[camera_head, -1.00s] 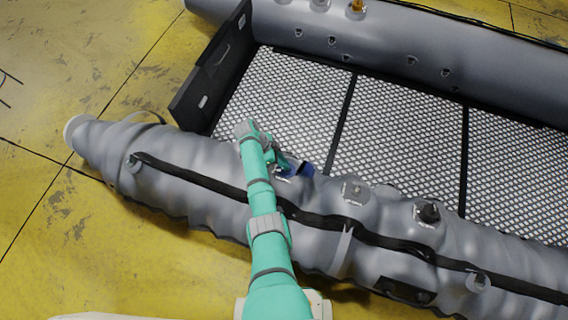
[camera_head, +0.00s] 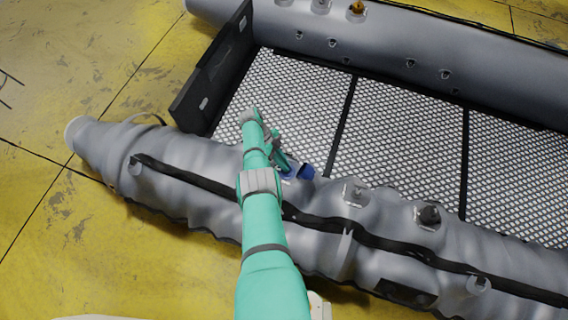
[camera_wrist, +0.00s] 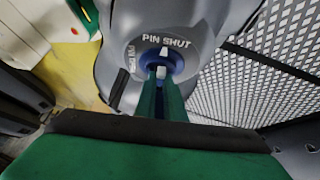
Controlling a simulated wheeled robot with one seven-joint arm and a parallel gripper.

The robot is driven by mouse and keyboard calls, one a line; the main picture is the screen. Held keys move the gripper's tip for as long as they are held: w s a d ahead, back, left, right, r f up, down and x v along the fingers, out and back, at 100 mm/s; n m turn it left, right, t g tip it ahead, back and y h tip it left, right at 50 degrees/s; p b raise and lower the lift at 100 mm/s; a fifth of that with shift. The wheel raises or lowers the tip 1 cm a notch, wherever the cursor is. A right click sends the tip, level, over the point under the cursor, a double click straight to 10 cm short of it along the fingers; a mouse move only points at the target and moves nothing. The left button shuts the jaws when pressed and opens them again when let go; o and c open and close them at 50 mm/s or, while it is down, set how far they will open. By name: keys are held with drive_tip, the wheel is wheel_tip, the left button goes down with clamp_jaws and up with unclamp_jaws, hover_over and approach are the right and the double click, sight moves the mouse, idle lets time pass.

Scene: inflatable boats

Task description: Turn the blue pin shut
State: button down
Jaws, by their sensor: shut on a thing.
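The blue pin (camera_wrist: 152,60) is a round blue valve part with pale tabs, on the grey boat tube (camera_wrist: 205,22). In the wrist view, the words "PIN SHUT" are printed beside it, with a second label on its left that I cannot read fully. My gripper (camera_wrist: 162,76) reaches onto the pin with its two green fingers close together, shut on it. The fingers hide the pin's lower part. In the head view, the blue pin (camera_head: 306,172) shows just right of my gripper (camera_head: 289,170), on the near tube's inner side.
Other valves, one with a grey cap (camera_head: 354,191) and one with a black cap (camera_head: 428,214), sit to the right along the near tube. A black board (camera_head: 212,66) stands at the boat's left end. The mesh floor (camera_head: 290,95) beyond the pin is clear.

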drive_tip(key=shift+f, duration=0.1)
idle(0.7)
drive_tip(key=c, duration=1.8)
unclamp_jaws()
drive_tip(key=shift+c, duration=0.2)
drive_tip(key=v, duration=1.1)
drive_tip(key=shift+w+f, duration=0.1)
